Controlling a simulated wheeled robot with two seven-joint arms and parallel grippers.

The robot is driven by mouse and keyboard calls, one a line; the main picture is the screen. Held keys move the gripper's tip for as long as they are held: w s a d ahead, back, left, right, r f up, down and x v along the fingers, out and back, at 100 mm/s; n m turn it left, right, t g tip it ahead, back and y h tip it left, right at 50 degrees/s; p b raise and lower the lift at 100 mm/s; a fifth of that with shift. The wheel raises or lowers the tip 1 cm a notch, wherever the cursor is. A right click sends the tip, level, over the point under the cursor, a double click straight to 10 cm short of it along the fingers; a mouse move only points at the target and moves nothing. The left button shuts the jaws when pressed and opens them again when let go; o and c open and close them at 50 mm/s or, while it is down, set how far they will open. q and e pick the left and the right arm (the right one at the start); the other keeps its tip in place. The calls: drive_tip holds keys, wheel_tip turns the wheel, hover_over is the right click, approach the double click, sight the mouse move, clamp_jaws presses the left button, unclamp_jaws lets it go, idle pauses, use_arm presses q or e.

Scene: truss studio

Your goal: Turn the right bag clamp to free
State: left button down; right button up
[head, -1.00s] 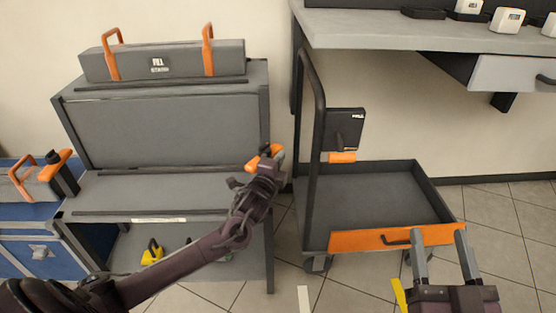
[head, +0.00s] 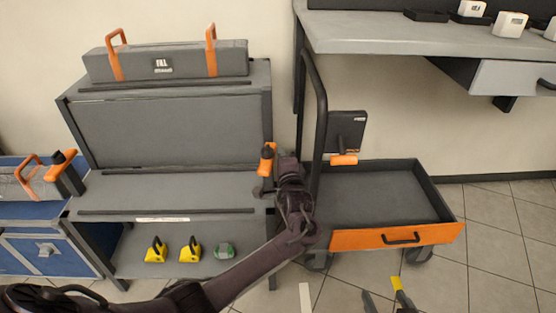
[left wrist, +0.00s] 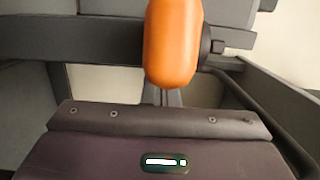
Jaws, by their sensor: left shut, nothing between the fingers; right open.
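The right bag clamp (head: 267,155) has an orange handle at the right end of the grey rack's middle shelf; the handle stands near vertical in the head view. It also fills the top middle of the left wrist view (left wrist: 173,45). My left gripper (head: 286,163) is just right of the handle, shut and empty. Its fingertips are mostly hidden behind the handle in the wrist view, so I cannot tell whether they touch it. My right gripper (head: 385,301) is open and empty at the bottom edge, partly out of frame.
A grey case (head: 180,62) with orange handles lies on top of the rack (head: 160,130). Another orange-handled clamp (head: 63,157) is at the far left. Yellow weights (head: 190,250) sit on the lower shelf. A cart (head: 380,200) with an orange front stands right of my left arm.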

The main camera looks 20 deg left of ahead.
drive_tip(key=s+f+g+h, duration=0.1)
drive_tip(key=s+f+g, duration=0.2)
drive_tip(key=f, duration=0.2)
drive_tip(key=shift+s+d+p, duration=0.3)
drive_tip(key=shift+d, duration=0.05)
